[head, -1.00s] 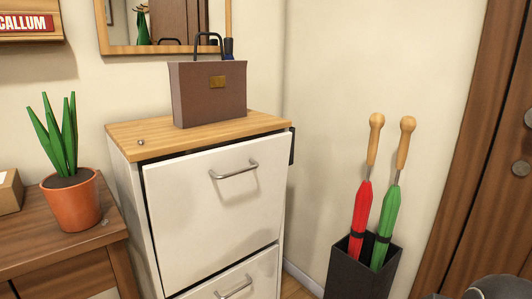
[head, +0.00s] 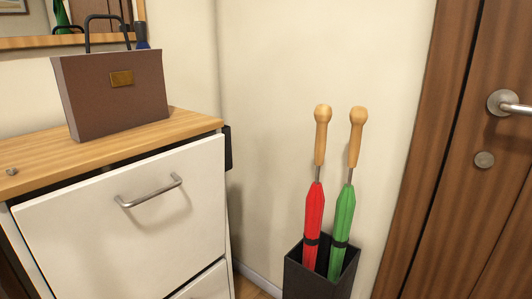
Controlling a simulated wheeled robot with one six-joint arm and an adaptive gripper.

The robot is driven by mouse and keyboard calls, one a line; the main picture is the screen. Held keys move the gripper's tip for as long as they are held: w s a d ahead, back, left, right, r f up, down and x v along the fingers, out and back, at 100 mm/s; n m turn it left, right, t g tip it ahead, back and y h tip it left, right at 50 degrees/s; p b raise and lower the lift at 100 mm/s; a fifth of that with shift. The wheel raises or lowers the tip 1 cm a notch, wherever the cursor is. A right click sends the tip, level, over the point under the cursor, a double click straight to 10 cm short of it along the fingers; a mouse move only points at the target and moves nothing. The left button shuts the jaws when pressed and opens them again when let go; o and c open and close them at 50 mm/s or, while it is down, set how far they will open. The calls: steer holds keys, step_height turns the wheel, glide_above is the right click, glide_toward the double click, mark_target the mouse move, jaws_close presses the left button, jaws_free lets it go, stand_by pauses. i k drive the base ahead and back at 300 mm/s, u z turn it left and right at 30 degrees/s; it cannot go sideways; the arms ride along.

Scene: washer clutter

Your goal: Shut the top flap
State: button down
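The top flap (head: 95,221) is the white upper front of a cabinet with a wooden top. It has a curved metal bar handle (head: 150,191). It is tilted outward, with a dark gap showing between its upper edge and the wooden top (head: 40,158). My gripper is not in view.
A black stand (head: 320,277) holds a red umbrella (head: 313,220) and a green umbrella (head: 343,222) right of the cabinet. A wooden door (head: 470,200) is at the far right.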

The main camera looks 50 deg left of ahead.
mark_target(142, 229)
steer(key=z, duration=0.3)
steer(key=k, duration=0.9)
steer(key=u, duration=1.85)
